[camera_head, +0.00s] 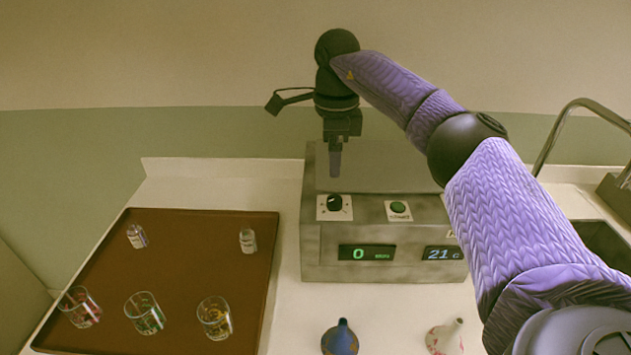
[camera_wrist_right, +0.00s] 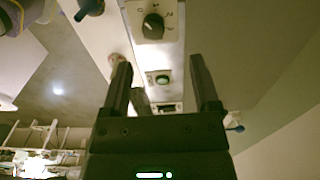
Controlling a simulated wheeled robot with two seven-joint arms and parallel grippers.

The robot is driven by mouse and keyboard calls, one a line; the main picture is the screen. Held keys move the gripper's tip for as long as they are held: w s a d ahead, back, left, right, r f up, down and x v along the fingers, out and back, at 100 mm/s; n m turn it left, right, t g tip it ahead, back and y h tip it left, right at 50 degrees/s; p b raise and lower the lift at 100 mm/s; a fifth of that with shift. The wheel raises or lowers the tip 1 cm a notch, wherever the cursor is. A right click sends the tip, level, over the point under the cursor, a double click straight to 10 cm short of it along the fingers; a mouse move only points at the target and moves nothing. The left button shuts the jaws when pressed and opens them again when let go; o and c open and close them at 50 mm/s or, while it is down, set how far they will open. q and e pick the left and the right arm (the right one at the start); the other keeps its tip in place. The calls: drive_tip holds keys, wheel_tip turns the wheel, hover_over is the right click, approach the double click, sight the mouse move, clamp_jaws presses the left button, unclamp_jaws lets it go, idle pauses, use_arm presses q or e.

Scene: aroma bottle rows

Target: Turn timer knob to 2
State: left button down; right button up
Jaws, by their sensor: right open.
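The timer knob (camera_head: 335,203) is a black dial on a white plate on the sloped front of a grey machine (camera_head: 312,235). In the right wrist view the knob (camera_wrist_right: 153,27) shows near the top, beyond the fingertips, with small marks around it. The timer display (camera_head: 367,253) reads a green 0. My right gripper (camera_head: 335,172) points down above the knob, apart from it. In the right wrist view its two fingers (camera_wrist_right: 160,75) stand apart with nothing held between them. My left gripper is not in view.
A brown tray (camera_head: 190,218) with several glass vessels is at left. A blue flask (camera_head: 340,339) and a pale flask (camera_head: 445,338) stand in front. A sink and faucet (camera_head: 560,125) are at right.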

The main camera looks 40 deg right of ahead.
sight(335, 199)
drive_tip(key=f, duration=0.1)
drive_tip(key=s+f, duration=0.1)
drive_tip(key=f, duration=0.2)
drive_tip(key=shift+s+f+b, duration=0.15)
drive_tip(key=shift+s+b, duration=0.15)
drive_tip(key=shift+b, duration=0.05)
drive_tip(key=f, duration=0.3)
drive_tip(key=shift+w+f, duration=0.15)
drive_tip(key=shift+w, duration=0.15)
drive_tip(key=shift+s+a+f, duration=0.1)
drive_tip(key=shift+f, duration=0.25)
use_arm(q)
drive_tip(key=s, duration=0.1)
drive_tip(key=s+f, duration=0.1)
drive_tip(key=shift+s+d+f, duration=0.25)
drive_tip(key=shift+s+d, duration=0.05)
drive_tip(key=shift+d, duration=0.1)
use_arm(e)
drive_tip(key=shift+c, duration=1)
drive_tip(key=c, duration=0.5)
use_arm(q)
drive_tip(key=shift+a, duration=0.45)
use_arm(e)
clamp_jaws()
